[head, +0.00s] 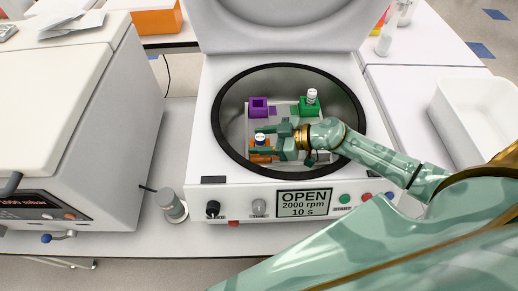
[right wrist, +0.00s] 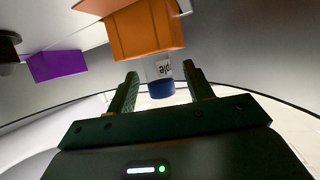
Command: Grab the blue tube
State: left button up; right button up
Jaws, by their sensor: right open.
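The blue tube (head: 260,138) stands in the orange holder (head: 261,157) inside the open centrifuge. In the right wrist view its blue cap (right wrist: 161,89) and white, lettered body show beneath the orange holder (right wrist: 146,30). My right gripper (head: 262,141) reaches into the bowl from the right. Its two fingers are apart, one on each side of the tube. In the wrist view, gaps show between both fingers (right wrist: 160,78) and the tube. My left gripper is not in view.
A purple holder (head: 258,107) stands at the back left of the bowl. A green holder (head: 309,109) with a white-capped tube (head: 312,96) stands at the back right. The dark bowl rim (head: 221,137) surrounds them. The raised lid (head: 290,35) is behind.

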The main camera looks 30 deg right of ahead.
jog(key=x, duration=0.2)
jog(key=shift+w+a+f, duration=0.15)
jog(key=shift+w, duration=0.05)
jog(key=shift+s, duration=0.1)
jog(key=shift+c, duration=0.3)
jog(key=c, duration=1)
